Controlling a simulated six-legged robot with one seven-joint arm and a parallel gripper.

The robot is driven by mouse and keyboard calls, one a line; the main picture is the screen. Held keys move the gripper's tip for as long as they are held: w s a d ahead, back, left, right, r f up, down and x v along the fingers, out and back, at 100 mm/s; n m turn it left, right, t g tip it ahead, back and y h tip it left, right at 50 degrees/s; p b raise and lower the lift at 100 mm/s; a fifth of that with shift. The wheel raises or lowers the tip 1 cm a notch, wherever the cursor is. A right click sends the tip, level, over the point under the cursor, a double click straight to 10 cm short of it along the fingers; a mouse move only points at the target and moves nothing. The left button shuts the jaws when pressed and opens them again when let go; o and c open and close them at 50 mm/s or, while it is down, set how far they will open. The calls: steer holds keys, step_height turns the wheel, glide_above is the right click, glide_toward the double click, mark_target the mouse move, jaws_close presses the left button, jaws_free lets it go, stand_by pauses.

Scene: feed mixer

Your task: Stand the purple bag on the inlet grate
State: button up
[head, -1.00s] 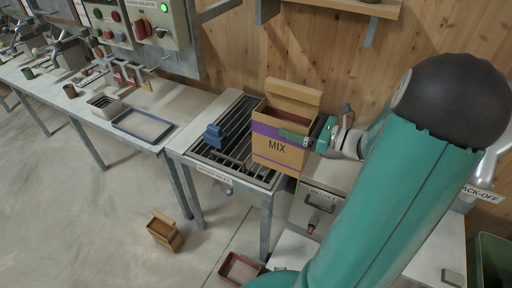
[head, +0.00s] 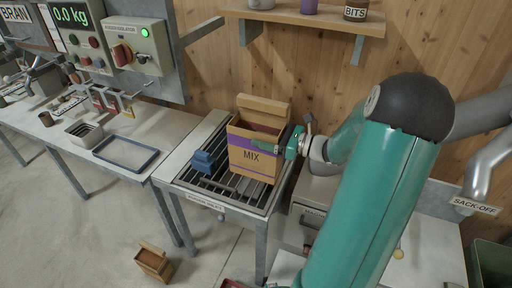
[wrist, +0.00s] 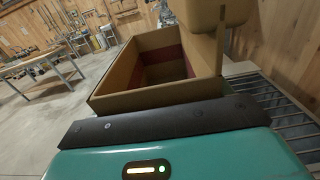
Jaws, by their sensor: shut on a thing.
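The purple bag is a tan, open-topped bag with a purple band and the word MIX (head: 252,157). It is upright over the inlet grate (head: 228,189), a dark barred grate in a pale table. I cannot tell whether its base touches the bars. My gripper (head: 291,147) is shut on the bag's right side. In the wrist view, the bag's open top (wrist: 150,93) shows a reddish-brown inside beyond the dark gripper edge, and the grate bars (wrist: 287,105) show at the right. The gripper's fingertips are hidden there.
A blue block-like object (head: 205,163) sits on the grate left of the bag. A blue-rimmed tray (head: 133,153) lies on the left bench. A shelf (head: 310,20) juts from the wall above. A small brown box (head: 153,262) stands on the floor.

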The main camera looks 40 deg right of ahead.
steer(key=w+d+f, duration=0.1)
steer(key=w+f, duration=0.5)
steer(key=f, duration=0.3)
steer(key=shift+w+d+f, duration=0.3)
steer(key=shift+d+f, duration=0.05)
steer(key=shift+d, duration=0.05)
steer(key=shift+f, duration=0.15)
steer(key=o, duration=1.5)
steer(key=shift+f, duration=0.1)
steer(key=v, duration=1.2)
